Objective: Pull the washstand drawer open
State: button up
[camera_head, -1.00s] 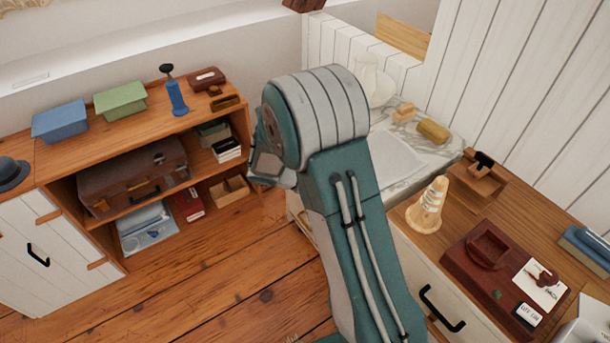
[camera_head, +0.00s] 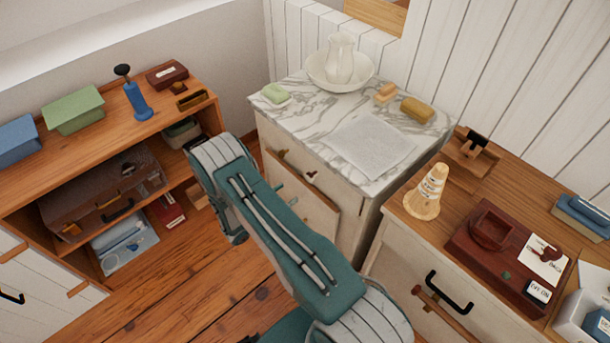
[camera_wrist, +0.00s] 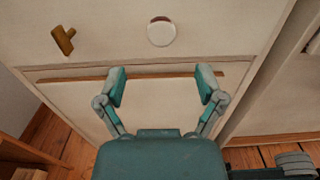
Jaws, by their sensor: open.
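The washstand (camera_head: 365,200) has a grey-veined marble top and a pale front, and stands in the middle of the head view. Its upper front carries a brass catch (camera_head: 283,153) on the left and a round white knob (camera_head: 312,176). In the wrist view the catch (camera_wrist: 63,40) is at upper left and the white knob (camera_wrist: 161,32) near top centre. My gripper (camera_wrist: 162,84) is open and empty, its fingers spread below the knob, apart from it, before a wooden strip. The head view mostly hides my gripper behind my arm.
A basin with a jug (camera_head: 340,70), soap, a brush and a cloth (camera_head: 368,146) are on the marble. An open wooden shelf (camera_head: 100,180) stands left, a cabinet with a black handle (camera_head: 448,292) right. Bare floor lies in front.

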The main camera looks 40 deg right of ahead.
aim_at(307, 179)
jog(key=d, duration=0.3)
jog(key=w+d, duration=0.1)
jog(key=d, duration=0.5)
jog(key=shift+w+d, duration=0.15)
grip_shut()
